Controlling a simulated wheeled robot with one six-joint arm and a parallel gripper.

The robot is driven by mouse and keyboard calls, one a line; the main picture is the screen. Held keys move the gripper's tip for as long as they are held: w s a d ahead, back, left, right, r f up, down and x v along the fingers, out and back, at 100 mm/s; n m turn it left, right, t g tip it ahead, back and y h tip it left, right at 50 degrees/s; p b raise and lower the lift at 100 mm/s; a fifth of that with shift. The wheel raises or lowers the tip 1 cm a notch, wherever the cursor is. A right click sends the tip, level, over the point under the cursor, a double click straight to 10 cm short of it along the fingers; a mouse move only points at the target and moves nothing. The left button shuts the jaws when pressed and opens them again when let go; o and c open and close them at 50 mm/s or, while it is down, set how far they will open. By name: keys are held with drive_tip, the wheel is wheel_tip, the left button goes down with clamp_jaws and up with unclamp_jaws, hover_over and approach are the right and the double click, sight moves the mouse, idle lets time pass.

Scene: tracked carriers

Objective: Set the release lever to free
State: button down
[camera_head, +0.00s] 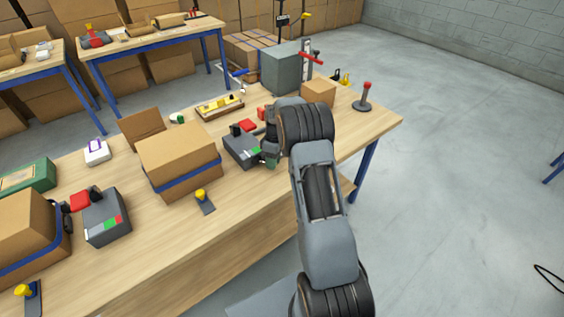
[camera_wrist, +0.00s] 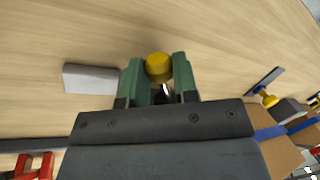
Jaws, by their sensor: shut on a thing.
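My gripper (camera_wrist: 158,78) has its green fingers closed on a yellow knob (camera_wrist: 158,66) in the wrist view. The knob looks like the top of a small lever; its base is hidden behind the fingers and the gripper body. In the head view my gripper (camera_head: 270,160) is low at the table beside a grey box with a black knob and a green label (camera_head: 242,150). My wrist and arm hide the held knob there. I cannot read the lever's position or any marking for free.
Another yellow-knobbed lever (camera_head: 202,197) stands before a blue-strapped carton (camera_head: 180,158). A second grey box (camera_head: 105,217) has green and red labels. A red-knobbed stick (camera_head: 365,97) stands near the table's right end. A pale grey plate (camera_wrist: 92,79) lies left of my fingers.

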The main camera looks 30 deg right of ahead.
drive_tip(key=shift+w, duration=0.1)
idle(0.4)
drive_tip(key=c, duration=0.9)
unclamp_jaws()
drive_tip(key=shift+d, duration=0.1)
drive_tip(key=shift+r, duration=0.1)
drive_tip(key=v, duration=1.3)
drive_tip(key=shift+r, duration=0.3)
